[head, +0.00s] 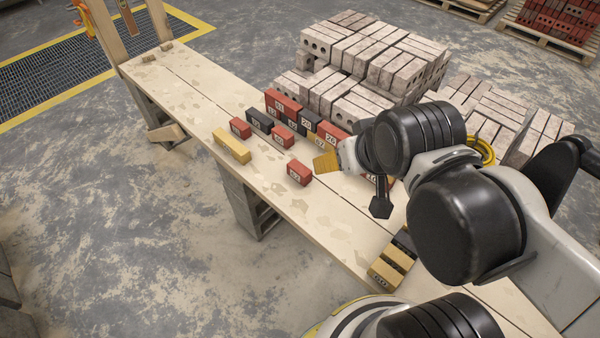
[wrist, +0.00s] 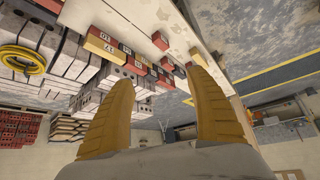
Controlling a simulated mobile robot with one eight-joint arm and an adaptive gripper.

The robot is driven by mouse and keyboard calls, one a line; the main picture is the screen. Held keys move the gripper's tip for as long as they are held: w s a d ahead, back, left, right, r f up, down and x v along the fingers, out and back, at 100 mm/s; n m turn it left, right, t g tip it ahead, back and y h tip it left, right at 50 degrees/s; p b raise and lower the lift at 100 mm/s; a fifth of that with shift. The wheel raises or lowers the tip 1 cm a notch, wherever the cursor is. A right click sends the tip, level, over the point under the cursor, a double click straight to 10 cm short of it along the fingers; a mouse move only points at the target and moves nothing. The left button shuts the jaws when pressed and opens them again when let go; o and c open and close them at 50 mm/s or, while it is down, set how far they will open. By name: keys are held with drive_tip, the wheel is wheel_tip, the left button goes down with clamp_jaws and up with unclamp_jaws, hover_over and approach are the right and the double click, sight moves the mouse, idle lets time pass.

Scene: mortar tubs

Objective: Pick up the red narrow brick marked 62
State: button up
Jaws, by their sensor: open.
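A red brick (head: 299,173) lies alone on the pale plank table (head: 270,195), in front of the main group. Its white label seems to read 62, but it is small. A lone red brick (wrist: 160,41) also shows beyond my fingertips in the wrist view, probably the same one. My gripper (head: 326,161) is just right of that brick in the head view and appears to be above the table. In the wrist view its two yellow fingers (wrist: 162,75) are spread wide with nothing between them. The far finger is partly hidden in the head view.
Several red, black and yellow bricks (head: 282,137) stand close behind, some stacked. A yellow brick (head: 231,146) lies to the left. More yellow bricks (head: 385,272) lie near the front. Stacked grey blocks (head: 370,60) stand behind the table. The table's left end is mostly clear.

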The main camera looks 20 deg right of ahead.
drive_tip(key=n+g+y+b, duration=0.2)
drive_tip(key=n+g+b, duration=0.1)
drive_tip(key=n+b, duration=0.2)
hover_over(300, 168)
drive_tip(key=s+d, duration=0.1)
drive_tip(key=s, duration=0.4)
wheel_tip(300, 168, down, 23)
drive_tip(key=shift+n, duration=0.6)
drive_tip(key=b+x, duration=0.1)
drive_tip(key=x, duration=0.3)
drive_tip(key=d+b+x, duration=0.1)
drive_tip(key=x, duration=0.3)
drive_tip(key=s+d+b+x, duration=0.1)
drive_tip(key=x, duration=0.3)
drive_tip(key=shift+w+a+f, duration=0.15)
drive_tip(key=shift+f, duration=0.55)
drive_tip(key=b+x, duration=0.3)
drive_tip(key=x, duration=0.2)
drive_tip(key=shift+w+f, duration=0.15)
drive_tip(key=shift+f, duration=0.2)
drive_tip(key=shift+r, duration=0.1)
clamp_jaws()
